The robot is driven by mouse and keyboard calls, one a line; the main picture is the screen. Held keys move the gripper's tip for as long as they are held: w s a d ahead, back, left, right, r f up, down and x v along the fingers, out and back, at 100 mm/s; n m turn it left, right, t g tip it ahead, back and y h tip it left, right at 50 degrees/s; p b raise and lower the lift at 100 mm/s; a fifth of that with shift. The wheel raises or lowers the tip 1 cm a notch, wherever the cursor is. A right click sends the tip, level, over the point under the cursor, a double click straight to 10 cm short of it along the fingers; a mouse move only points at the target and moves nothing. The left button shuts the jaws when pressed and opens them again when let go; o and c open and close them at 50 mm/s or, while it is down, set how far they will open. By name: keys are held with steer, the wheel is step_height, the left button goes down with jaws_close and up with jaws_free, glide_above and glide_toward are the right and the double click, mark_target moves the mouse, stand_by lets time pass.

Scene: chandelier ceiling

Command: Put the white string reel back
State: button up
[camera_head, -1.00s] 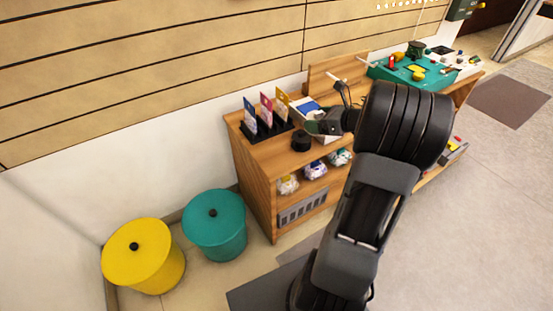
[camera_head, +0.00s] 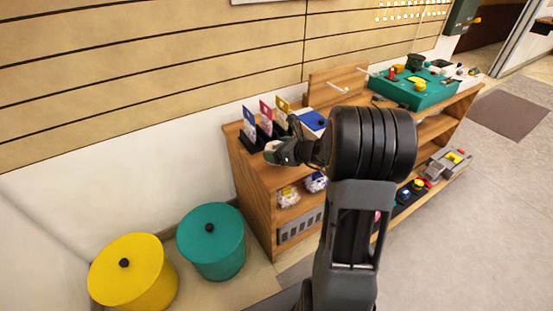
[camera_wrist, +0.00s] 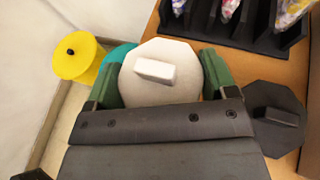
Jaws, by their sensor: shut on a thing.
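The white string reel (camera_wrist: 160,75) is a pale, many-sided disc with a small block on top. In the wrist view it sits between the two green fingers of my gripper (camera_wrist: 160,88), which is shut on it. In the head view my gripper (camera_head: 277,153) is over the left front end of the wooden counter, and only a pale bit of the reel shows there. A black reel (camera_wrist: 272,115) of similar shape stands on the counter right of my gripper in the wrist view. My gripper hides it in the head view.
A black stand (camera_wrist: 235,27) with coloured cards (camera_head: 266,115) is behind my gripper on the wooden counter (camera_head: 262,180). A blue-topped box (camera_head: 314,121) is right of it. A teal bin (camera_head: 212,242) and a yellow bin (camera_head: 134,273) stand on the floor at left.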

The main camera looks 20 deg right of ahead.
steer(key=shift+a+f+b, duration=0.1)
steer(key=shift+f+b, duration=0.45)
steer(key=shift+f, duration=1.15)
steer(key=shift+f, duration=0.1)
steer(key=o, duration=0.9)
